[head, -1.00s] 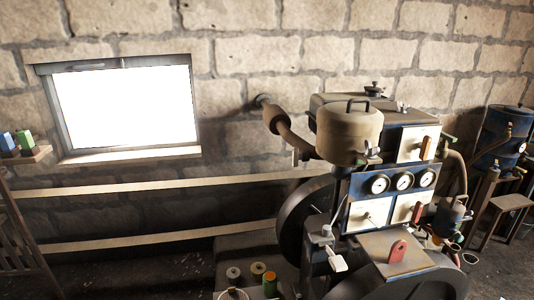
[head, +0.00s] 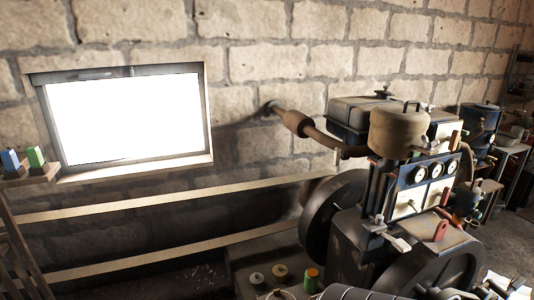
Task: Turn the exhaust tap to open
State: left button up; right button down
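The engine (head: 345,240) stands right of centre against the stone wall. Its exhaust pipe (head: 330,141) runs from the engine, through a thicker tan section (head: 297,123), up and left to the wall. I cannot pick out the exhaust tap with certainty. Small handles show on the engine: a red one (head: 440,231) on the front cover and a pale lever (head: 390,238) at its left. Neither gripper can be made out. Grey parts (head: 350,293) cut off by the bottom edge may be mine, but I cannot tell which arm.
Two pale rails (head: 150,203) run along the wall below the bright window (head: 130,118). Several spools, one green and orange (head: 312,279), sit on the low plinth left of the engine. A blue tank (head: 481,120) stands at the right.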

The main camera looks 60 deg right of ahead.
aim_at(338, 156)
jog(key=i+j, duration=0.2)
jog(key=i, duration=0.15)
jog(key=i+j+z, duration=0.1)
jog(key=i, duration=0.2)
jog(key=i+z, duration=0.2)
jog(key=z, duration=0.3)
jog(key=i+z, duration=0.25)
jog(key=z, duration=0.2)
jog(key=i+j+z, duration=0.15)
jog(key=z, duration=0.35)
jog(key=i+z, duration=0.15)
jog(key=z, duration=0.3)
jog(key=i+j+z, duration=0.15)
jog(key=z, duration=0.35)
jog(key=i+j+z, duration=0.15)
jog(key=z, duration=0.3)
jog(key=i+j+z, duration=0.1)
jog(key=j+z, duration=0.15)
jog(key=z, duration=0.2)
